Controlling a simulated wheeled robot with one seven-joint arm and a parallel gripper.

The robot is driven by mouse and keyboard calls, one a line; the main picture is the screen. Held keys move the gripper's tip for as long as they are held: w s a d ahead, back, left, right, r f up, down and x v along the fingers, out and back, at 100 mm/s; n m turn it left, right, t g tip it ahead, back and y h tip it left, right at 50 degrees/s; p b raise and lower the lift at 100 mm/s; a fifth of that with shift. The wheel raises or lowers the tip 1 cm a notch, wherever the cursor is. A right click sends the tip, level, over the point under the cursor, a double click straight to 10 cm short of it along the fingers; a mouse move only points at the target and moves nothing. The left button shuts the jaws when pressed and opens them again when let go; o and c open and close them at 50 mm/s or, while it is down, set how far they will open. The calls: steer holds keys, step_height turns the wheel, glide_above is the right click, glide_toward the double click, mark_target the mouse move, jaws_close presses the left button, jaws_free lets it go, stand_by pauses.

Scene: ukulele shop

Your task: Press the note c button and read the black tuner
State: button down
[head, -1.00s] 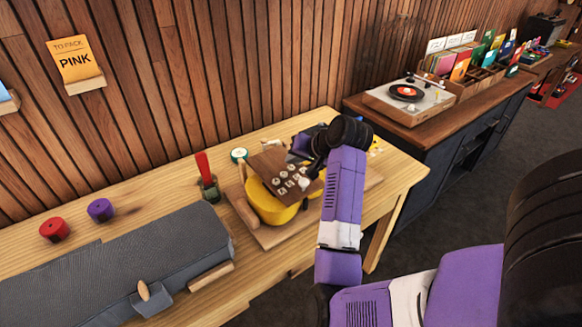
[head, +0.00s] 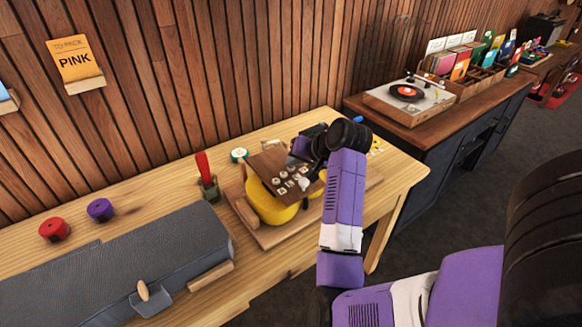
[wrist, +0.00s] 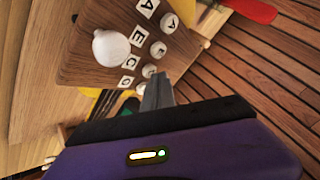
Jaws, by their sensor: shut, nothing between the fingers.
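A brown wooden panel (wrist: 85,45) with white round buttons and letter tiles fills the upper left of the wrist view. It also shows in the head view (head: 265,161), tilted over a yellow ukulele body (head: 262,203). The note c button (wrist: 149,71) lies beside its C tile, below the E button (wrist: 158,49). My gripper (wrist: 158,82) is shut and empty, its tips just below the C button in the picture. I cannot tell whether they touch it. I cannot make out the black tuner in either view.
A red-handled tool in a holder (head: 206,180) stands left of the ukulele. A large grey case (head: 130,265) covers the bench's near left. Red (head: 54,229) and purple (head: 100,210) rolls lie behind it. A record player (head: 408,94) sits on the dark cabinet.

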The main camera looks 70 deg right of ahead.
mark_target(293, 169)
steer(key=shift+f, duration=0.25)
stand_by(0.4)
steer(key=shift+r, duration=0.15)
steer(key=shift+r+p, duration=0.8)
steer(key=shift+p, duration=0.2)
step_height(293, 169, up, 5)
steer(key=p, duration=0.5)
stand_by(0.6)
